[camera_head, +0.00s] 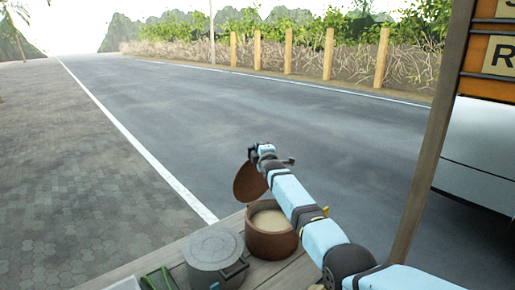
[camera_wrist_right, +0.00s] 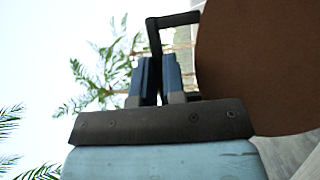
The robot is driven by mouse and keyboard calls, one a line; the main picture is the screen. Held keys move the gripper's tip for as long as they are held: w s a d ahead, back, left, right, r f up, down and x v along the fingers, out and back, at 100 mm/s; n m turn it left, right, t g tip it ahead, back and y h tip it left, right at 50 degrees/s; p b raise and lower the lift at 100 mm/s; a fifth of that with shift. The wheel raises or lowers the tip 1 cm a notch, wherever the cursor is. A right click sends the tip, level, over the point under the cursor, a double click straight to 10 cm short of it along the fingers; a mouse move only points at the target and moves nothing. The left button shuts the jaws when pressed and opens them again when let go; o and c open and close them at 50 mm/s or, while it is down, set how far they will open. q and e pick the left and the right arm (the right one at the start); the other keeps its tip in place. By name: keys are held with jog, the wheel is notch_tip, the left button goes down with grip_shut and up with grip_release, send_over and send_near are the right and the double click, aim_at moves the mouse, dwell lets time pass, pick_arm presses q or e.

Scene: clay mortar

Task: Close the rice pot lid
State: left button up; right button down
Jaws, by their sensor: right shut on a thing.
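The rice pot (camera_head: 270,245) is a brown round clay pot on the wooden counter, open at the top with pale contents showing. Its brown round lid (camera_head: 249,184) is held tilted steeply, nearly on edge, above the back left of the pot. My right gripper (camera_head: 264,152) is at the lid's upper side. In the right wrist view my right gripper (camera_wrist_right: 162,78) is shut on the lid's dark handle (camera_wrist_right: 172,20), and the lid's brown face (camera_wrist_right: 262,65) fills the right side. My left gripper is not in view.
A grey lidded pot (camera_head: 213,250) with dark handles stands on the counter just left of the rice pot. A green item (camera_head: 158,280) lies at the counter's front left. A wooden post (camera_head: 430,150) rises on the right. The counter (camera_head: 283,272) is narrow, with a road behind it.

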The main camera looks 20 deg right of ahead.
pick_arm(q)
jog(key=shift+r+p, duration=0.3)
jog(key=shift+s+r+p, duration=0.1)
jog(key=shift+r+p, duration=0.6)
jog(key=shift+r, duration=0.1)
pick_arm(e)
jog(key=s+d+f+t, duration=0.1)
jog(key=s+d+f, duration=0.1)
jog(key=s, duration=0.4)
jog(key=s+d+f+m+t, duration=0.1)
jog(key=s+d+f, duration=0.2)
jog(key=s, duration=0.3)
jog(key=shift+s+f, duration=0.4)
jog(key=shift+f, duration=0.4)
jog(key=shift+d, duration=0.1)
jog(key=c, duration=1.5)
grip_release()
jog(key=o, duration=0.3)
jog(key=shift+w+f, duration=0.1)
jog(key=shift+w, duration=0.05)
